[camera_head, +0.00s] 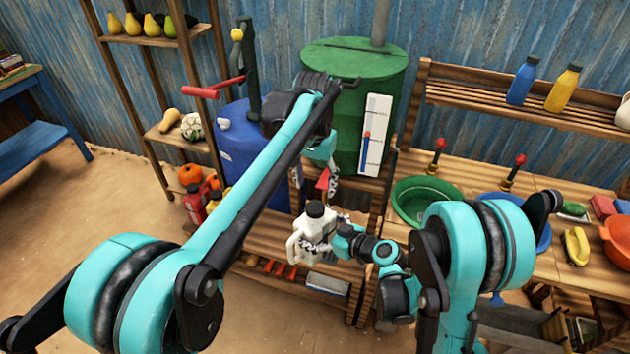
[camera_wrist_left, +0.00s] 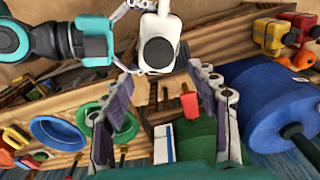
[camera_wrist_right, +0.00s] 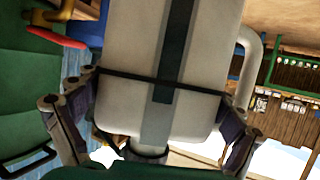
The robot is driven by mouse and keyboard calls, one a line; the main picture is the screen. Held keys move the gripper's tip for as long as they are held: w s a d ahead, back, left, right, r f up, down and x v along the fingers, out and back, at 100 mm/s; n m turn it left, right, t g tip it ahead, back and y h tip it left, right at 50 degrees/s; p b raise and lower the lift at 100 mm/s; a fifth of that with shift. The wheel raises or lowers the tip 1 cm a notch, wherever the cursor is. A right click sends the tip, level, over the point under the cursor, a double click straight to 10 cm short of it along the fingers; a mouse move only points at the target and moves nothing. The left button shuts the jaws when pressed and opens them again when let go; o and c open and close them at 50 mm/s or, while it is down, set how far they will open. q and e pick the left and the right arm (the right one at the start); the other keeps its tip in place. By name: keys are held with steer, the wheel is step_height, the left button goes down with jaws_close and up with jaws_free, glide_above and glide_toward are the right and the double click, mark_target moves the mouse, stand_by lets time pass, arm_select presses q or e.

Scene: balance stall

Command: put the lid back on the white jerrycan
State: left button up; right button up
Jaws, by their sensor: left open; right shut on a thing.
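The white jerrycan (camera_head: 308,238) is held upright above the wooden rack, with its dark strap and body filling the right wrist view (camera_wrist_right: 205,75). Its black lid (camera_head: 315,209) sits on the neck; how tightly, I cannot tell. The lid shows as a dark round top in the left wrist view (camera_wrist_left: 158,52). My right gripper (camera_head: 338,243) is shut on the jerrycan, with a finger on either side of it in the right wrist view (camera_wrist_right: 158,90). My left gripper (camera_head: 330,175) is open and empty, above the lid and apart from it.
A green barrel (camera_head: 345,100) and a blue barrel (camera_head: 235,150) stand behind my left gripper. A green basin (camera_head: 415,200) stands on the bench at right. Red and yellow bottles (camera_head: 195,205) stand at left. A box (camera_head: 328,285) lies on the low rack.

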mark_target(315, 207)
arm_select(q)
steer(key=n, duration=0.5)
steer(key=shift+r, duration=0.25)
steer(key=shift+f, duration=0.1)
steer(key=shift+s+f, duration=0.1)
steer(key=shift+f, duration=3.85)
steer(key=shift+c, duration=0.2)
steer(key=c, duration=1.1)
steer(key=shift+m, duration=0.9)
steer(key=shift+c, duration=0.3)
steer(key=o, duration=1.4)
